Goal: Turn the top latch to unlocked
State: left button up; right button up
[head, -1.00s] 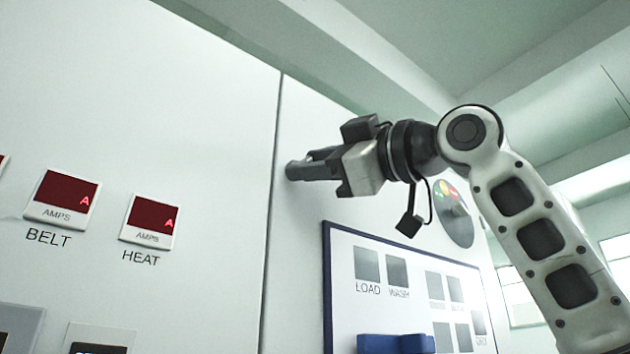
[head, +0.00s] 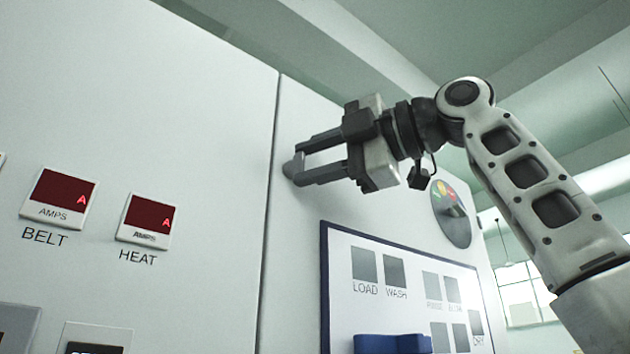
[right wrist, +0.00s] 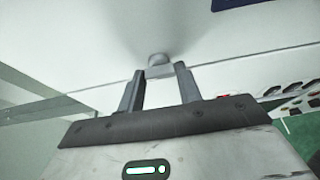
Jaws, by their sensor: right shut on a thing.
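The top latch (head: 289,168) is a small grey knob on the white cabinet door, just right of the vertical panel seam in the head view. It also shows as a pale rounded piece between the fingertips in the right wrist view (right wrist: 157,60). My right gripper (head: 299,162) is shut on the latch, with one finger above and one below it in the head view. The fingertips hide part of the latch, and I cannot read its lock position. My left gripper is not in view.
A blue-framed white board (head: 345,290) with LOAD and WASH squares is below the gripper. A round coloured dial (head: 451,214) is to its right. The BELT meter (head: 60,199) and HEAT meter (head: 146,219) are on the left panel. The door around the latch is clear.

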dwell(0.5)
jog(key=o, duration=1)
pick_arm(q)
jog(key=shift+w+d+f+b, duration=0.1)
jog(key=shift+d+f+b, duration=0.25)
jog(key=shift+b, duration=0.65)
pick_arm(e)
jog(key=v, duration=1.6)
jog(key=shift+s, duration=0.1)
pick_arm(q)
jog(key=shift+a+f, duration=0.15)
pick_arm(e)
jog(key=shift+a, duration=0.1)
